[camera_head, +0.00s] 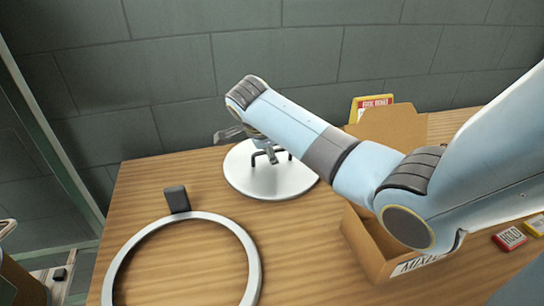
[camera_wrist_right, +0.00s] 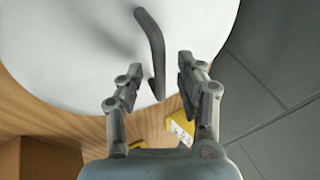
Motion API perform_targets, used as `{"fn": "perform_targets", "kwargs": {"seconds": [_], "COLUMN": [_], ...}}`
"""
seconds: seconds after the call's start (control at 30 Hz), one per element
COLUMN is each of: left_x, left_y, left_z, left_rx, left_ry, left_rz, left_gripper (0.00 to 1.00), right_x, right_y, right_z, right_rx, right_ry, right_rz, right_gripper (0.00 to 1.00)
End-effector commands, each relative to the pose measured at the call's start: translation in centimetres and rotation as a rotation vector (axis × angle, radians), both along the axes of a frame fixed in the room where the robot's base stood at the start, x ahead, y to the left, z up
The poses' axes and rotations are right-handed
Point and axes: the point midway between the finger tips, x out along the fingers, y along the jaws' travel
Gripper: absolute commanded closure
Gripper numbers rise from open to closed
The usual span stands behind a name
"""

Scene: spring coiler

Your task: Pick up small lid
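The small lid is a round white disc (camera_head: 262,186) with a dark handle, lying on the wooden table in the head view. In the right wrist view the white disc (camera_wrist_right: 75,60) fills the upper left, and its dark bent handle (camera_wrist_right: 152,45) stands out from it. My right gripper (camera_wrist_right: 160,66) is open, with the handle's near end showing between its two fingers and no clear contact. In the head view my right arm reaches over from the right, and its gripper (camera_head: 268,150) partly hides the handle. I do not see my left gripper.
A large pale ring (camera_head: 252,250) with a dark upright block (camera_head: 177,199) lies at the front left of the table. An open cardboard box (camera_head: 362,245) stands on the right, partly behind my arm. A grey wall is behind.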

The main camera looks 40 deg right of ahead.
Motion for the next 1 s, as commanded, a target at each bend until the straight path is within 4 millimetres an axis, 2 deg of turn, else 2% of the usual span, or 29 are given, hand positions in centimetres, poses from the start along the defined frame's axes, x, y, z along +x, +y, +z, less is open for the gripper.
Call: {"fn": "perform_targets", "kwargs": {"seconds": [0.07,0.33,1.0], "left_x": [-0.10,-0.31,-0.40], "left_y": [-0.07,-0.11,-0.11], "left_z": [-0.03,-0.05,-0.06], "left_rx": [-0.001,-0.001,-0.001], "left_ry": [0.002,0.005,0.007], "left_rz": [0.000,0.000,0.000], "left_gripper": [1.00,1.00,1.00], "right_x": [-0.02,-0.04,0.00], "right_y": [0.00,0.01,0.01], "right_z": [0.01,0.01,0.51], "right_rx": [0.000,-0.001,0.000], "right_ry": [0.000,0.001,0.000], "right_rz": [0.000,0.000,-0.001], "right_gripper": [0.64,1.00,1.00]}}
